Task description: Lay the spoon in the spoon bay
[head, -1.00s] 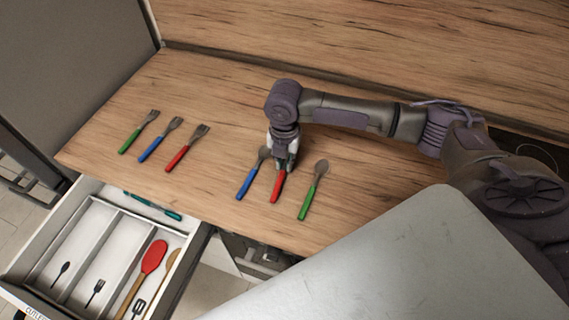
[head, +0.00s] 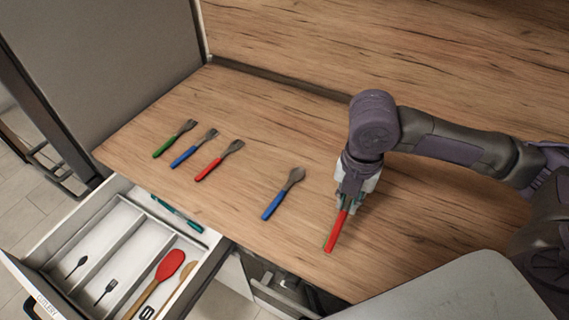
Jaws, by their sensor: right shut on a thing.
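The red-handled spoon (head: 334,235) is in my right gripper (head: 352,196), which is shut on it. Its handle points toward the front edge, and its bowl is hidden by the gripper. It seems raised over the green-handled spoon, which is almost wholly covered, with only slivers of green showing. A blue-handled spoon (head: 271,208) lies on the counter to the left. The spoon bay (head: 94,244), the leftmost compartment marked with a small dark spoon picture, is in the open drawer at lower left and looks empty. My left gripper is not in view.
Three forks, green (head: 165,147), blue (head: 184,157) and red (head: 208,169), lie at the counter's left. The neighbouring fork bay (head: 128,262) looks empty. A red-headed utensil (head: 169,265) and others fill the right bay. A teal item (head: 178,214) lies in the back compartment.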

